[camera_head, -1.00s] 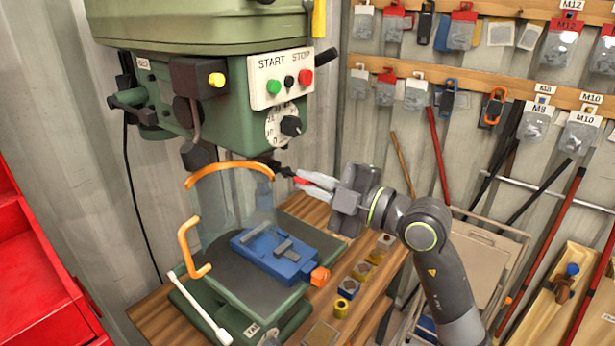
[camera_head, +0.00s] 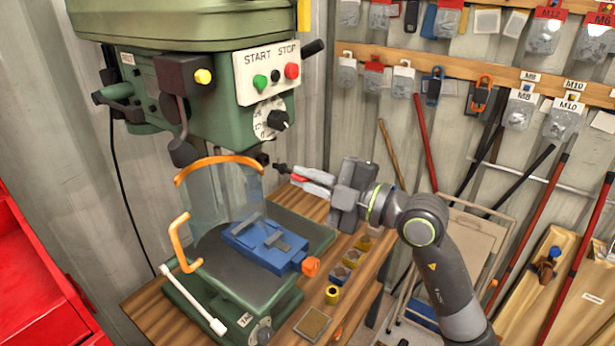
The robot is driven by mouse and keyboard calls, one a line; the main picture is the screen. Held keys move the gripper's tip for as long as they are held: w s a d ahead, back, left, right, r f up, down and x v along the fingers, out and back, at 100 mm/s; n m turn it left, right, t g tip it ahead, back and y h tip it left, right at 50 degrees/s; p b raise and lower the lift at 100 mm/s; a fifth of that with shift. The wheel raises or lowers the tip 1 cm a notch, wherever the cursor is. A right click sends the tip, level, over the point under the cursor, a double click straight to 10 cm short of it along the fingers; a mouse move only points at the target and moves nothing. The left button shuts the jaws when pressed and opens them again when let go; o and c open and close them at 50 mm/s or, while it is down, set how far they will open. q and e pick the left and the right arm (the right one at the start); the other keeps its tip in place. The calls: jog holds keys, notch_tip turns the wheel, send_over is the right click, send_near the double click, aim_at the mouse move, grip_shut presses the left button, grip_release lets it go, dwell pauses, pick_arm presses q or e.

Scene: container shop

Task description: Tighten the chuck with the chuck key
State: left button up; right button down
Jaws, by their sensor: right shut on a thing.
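The chuck (camera_head: 262,159) is a small dark part under the green drill press head, partly hidden by the clear guard with its orange rim. My right gripper (camera_head: 300,181) is to the right of the chuck and points left at it. It is shut on the chuck key (camera_head: 281,169), whose dark end sticks out beyond the fingertips, with a bit of red between the fingers. The key's end is near the chuck, and a small gap seems to lie between them. My left gripper is out of view.
A blue vise (camera_head: 262,250) with an orange end sits on the drill table below. The guard (camera_head: 218,162) curves in front of the chuck. Small blocks and a yellow ring (camera_head: 332,294) lie on the wooden bench. A red cabinet (camera_head: 30,290) stands at left.

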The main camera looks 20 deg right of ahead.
jog(key=shift+s+p+v, duration=0.2)
jog(key=shift+p+v, duration=0.9)
jog(key=shift+v, duration=1.25)
jog(key=shift+s+r, duration=0.1)
jog(key=shift+s, duration=0.1)
jog(key=shift+v, duration=0.85)
jog(key=shift+a, duration=0.1)
